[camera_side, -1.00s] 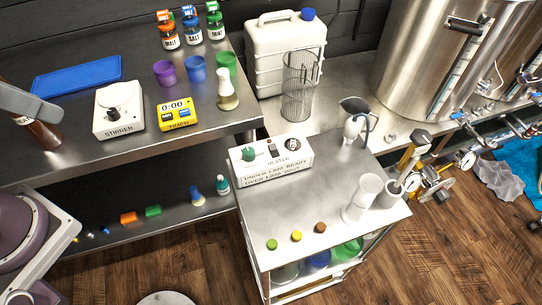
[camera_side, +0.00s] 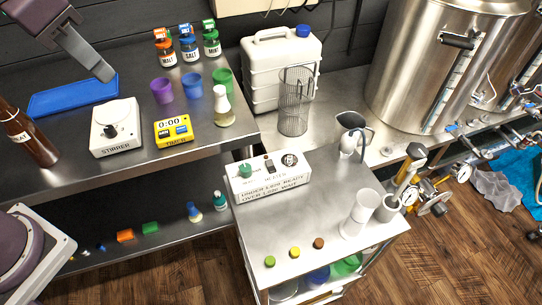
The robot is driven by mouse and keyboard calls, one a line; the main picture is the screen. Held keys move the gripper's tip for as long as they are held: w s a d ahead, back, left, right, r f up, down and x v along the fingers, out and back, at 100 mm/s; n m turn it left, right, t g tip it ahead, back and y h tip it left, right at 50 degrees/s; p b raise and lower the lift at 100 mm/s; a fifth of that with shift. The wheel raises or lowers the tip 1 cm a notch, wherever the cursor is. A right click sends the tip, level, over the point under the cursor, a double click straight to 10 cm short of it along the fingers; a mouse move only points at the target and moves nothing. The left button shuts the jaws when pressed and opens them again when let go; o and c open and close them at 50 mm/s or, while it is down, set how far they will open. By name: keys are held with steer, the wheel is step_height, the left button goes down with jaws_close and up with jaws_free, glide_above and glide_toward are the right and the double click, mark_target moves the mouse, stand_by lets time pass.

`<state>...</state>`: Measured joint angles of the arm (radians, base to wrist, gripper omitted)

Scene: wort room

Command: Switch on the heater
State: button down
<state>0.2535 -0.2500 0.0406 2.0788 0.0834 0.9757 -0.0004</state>
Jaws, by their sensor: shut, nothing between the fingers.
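I cannot tell the switch position. My gripper (camera_side: 106,74) is shut and empty at the upper left, above the blue tray, well apart from the heater.
On the bench are a stirrer (camera_side: 116,128), a yellow timer (camera_side: 173,131), a blue tray (camera_side: 72,96), cups, labelled jars and a brown bottle (camera_side: 30,138).

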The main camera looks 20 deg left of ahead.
steer(key=w+d+f+m+g, duration=0.1)
steer(key=w+d+f+m, duration=0.15)
steer(key=w+d, duration=0.45)
steer(key=m+y, duration=0.3)
steer(key=m, duration=0.1)
glide_above(269, 162)
steer(key=s+d, duration=0.4)
step_height(269, 162, down, 14)
steer(key=shift+w+r, duration=0.15)
steer(key=shift+w, duration=0.1)
steer(key=shift+a, duration=0.1)
steer(key=x, duration=1.4)
steer(key=shift+s, duration=0.25)
steer(key=shift+f+g+h, duration=0.25)
steer(key=shift+g+h, duration=0.05)
steer(key=shift+g, duration=0.1)
steer(key=shift+f, duration=0.15)
